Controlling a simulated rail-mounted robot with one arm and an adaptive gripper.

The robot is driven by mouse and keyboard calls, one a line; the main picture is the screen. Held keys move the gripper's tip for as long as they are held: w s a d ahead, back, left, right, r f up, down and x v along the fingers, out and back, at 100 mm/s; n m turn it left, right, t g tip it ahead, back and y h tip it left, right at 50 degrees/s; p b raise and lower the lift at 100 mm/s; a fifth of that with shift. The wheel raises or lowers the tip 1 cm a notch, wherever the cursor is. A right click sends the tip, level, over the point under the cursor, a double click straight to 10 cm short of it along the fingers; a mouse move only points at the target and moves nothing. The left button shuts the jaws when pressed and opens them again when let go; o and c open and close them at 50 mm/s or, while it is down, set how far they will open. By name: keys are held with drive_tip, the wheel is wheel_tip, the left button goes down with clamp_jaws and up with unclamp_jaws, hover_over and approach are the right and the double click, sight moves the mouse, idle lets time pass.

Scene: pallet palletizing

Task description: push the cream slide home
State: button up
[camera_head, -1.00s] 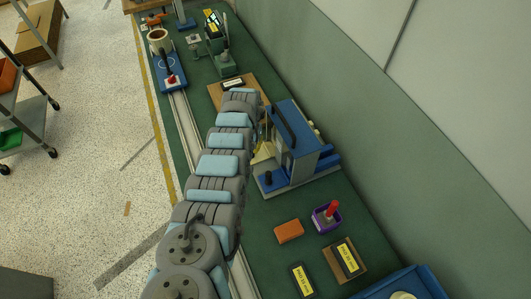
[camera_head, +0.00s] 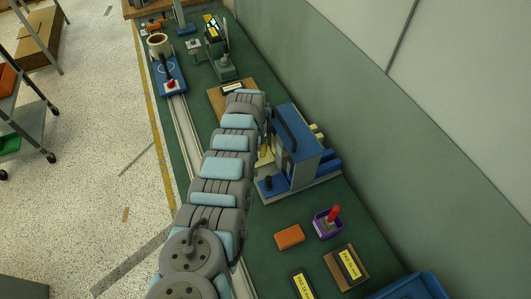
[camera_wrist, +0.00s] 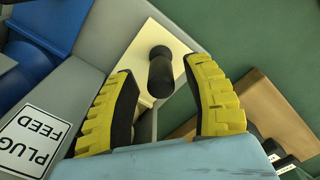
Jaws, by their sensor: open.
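The cream slide (camera_wrist: 136,50) shows in the wrist view as a pale flat piece beside a grey housing, with a black knob (camera_wrist: 160,73) standing on it. My gripper (camera_wrist: 158,70) is open, with one yellow-ridged finger on each side of the knob. The knob stands between the fingertips; I cannot tell whether either finger touches it. The blue and grey machine (camera_head: 300,150) stands right of my arm in the head view. My arm hides most of the gripper there. How far the slide sits in its housing is unclear.
A "PLUG FEED" label (camera_wrist: 38,136) is on the grey housing. A wooden board (camera_wrist: 265,110) lies at right in the wrist view. An orange block (camera_head: 289,237) and a purple box with a red-handled item (camera_head: 328,222) sit on the green bench in front of the machine.

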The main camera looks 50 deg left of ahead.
drive_tip(key=shift+r+p, duration=3.3)
drive_tip(key=shift+r, duration=0.2)
